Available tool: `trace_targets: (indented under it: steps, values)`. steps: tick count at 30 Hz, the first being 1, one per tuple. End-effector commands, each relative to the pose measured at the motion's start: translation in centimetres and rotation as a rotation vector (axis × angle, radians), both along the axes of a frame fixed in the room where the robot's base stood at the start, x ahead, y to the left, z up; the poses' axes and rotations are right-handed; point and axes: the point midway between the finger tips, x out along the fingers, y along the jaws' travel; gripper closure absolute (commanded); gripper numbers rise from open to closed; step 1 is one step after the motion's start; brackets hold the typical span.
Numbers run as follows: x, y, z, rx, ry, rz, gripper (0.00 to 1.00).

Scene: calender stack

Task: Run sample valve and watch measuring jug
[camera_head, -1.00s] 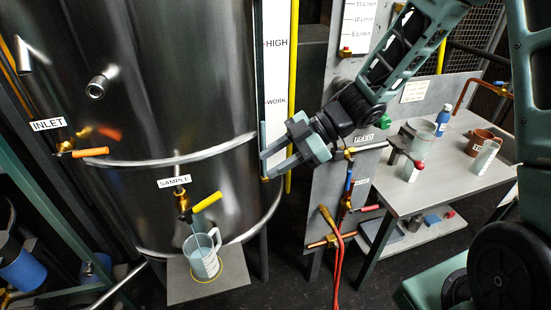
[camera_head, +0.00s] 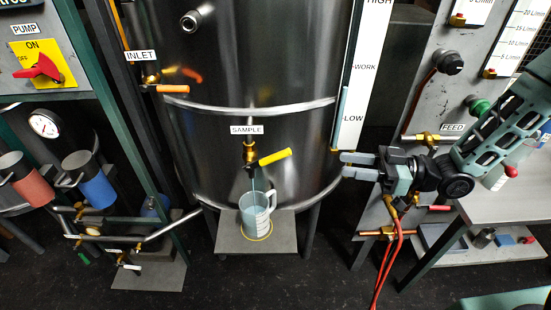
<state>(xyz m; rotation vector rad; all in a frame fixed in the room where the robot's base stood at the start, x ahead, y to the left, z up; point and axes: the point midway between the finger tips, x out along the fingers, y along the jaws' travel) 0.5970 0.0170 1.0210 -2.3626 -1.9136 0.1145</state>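The sample valve (camera_head: 250,160) sits low on the steel tank under the SAMPLE label, its yellow handle (camera_head: 275,157) pointing right and slightly up. A thin stream runs from its spout into the measuring jug (camera_head: 256,213). The jug stands upright on a small grey shelf (camera_head: 285,243), within a yellow ring, and holds pale blue liquid. The exact level against its marks is too small to read. My gripper (camera_head: 350,165) is right of the valve, apart from handle and jug. Its two fingers point left with a gap between them and nothing in it.
The INLET valve's orange handle (camera_head: 173,88) is up left on the tank. A pump panel with a red switch (camera_head: 40,67) stands far left. A FEED panel with red hoses (camera_head: 388,262) is right, beside a grey bench (camera_head: 490,205). Floor in front is clear.

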Motion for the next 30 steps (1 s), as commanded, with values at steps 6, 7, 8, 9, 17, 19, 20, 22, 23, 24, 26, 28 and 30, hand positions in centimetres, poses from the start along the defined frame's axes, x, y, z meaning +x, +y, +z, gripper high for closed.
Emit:
trace_targets:
  steps: [6,7,8,9,17,19,20,22,23,24,26,28,30]
  values:
    - [0.7,3.6,0.4,0.001,0.0,0.006,0.63]
    - [0.8,4.3,0.4,0.0,0.001,0.007,0.63]
    - [0.9,4.9,0.4,-0.001,0.001,0.006,0.63]
    - [1.0,5.7,0.4,0.0,0.001,0.007,0.63]
    - [2.1,11.1,0.4,-0.002,0.002,0.006,0.63]
    - [2.5,12.4,0.4,-0.002,-0.001,0.005,0.63]
    - [2.6,12.9,0.4,-0.002,0.0,0.006,0.63]
    - [2.8,14.0,0.3,-0.003,0.001,0.005,0.63]
    - [2.9,14.4,0.3,-0.003,0.0,0.005,0.63]
    - [3.0,14.9,0.3,-0.002,0.0,0.004,0.63]
    - [3.2,15.5,0.3,-0.003,0.001,0.003,0.63]
    - [3.3,16.0,0.2,-0.003,-0.001,0.003,0.63]
    - [3.4,16.3,0.2,-0.004,0.0,0.002,0.63]
